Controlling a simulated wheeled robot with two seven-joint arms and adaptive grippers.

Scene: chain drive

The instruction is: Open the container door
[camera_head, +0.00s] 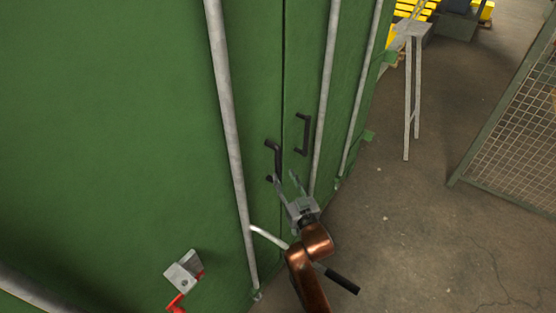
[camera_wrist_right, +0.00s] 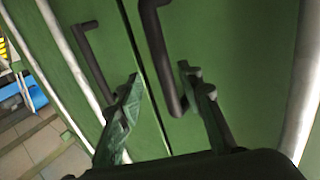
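The green container doors (camera_head: 140,120) fill the left and middle of the head view and look shut, with a narrow dark seam between them. A black handle (camera_head: 274,157) is on the left door. Another black handle (camera_head: 304,134) is on the right door. My right gripper (camera_head: 284,178) is open at the lower end of the left door's handle. In the right wrist view this handle (camera_wrist_right: 163,60) stands between the spread fingers; I cannot tell whether they touch it. The other handle (camera_wrist_right: 92,62) is left of both fingers. My left gripper is not in view.
Grey locking rods (camera_head: 228,120) run along the doors. A lever with a black grip (camera_head: 343,281) sticks out from one rod, passing close to my right arm. A grey bracket (camera_head: 184,271) with a red part is at lower left. A trestle (camera_head: 411,90) and mesh fence (camera_head: 520,140) stand right; floor between is clear.

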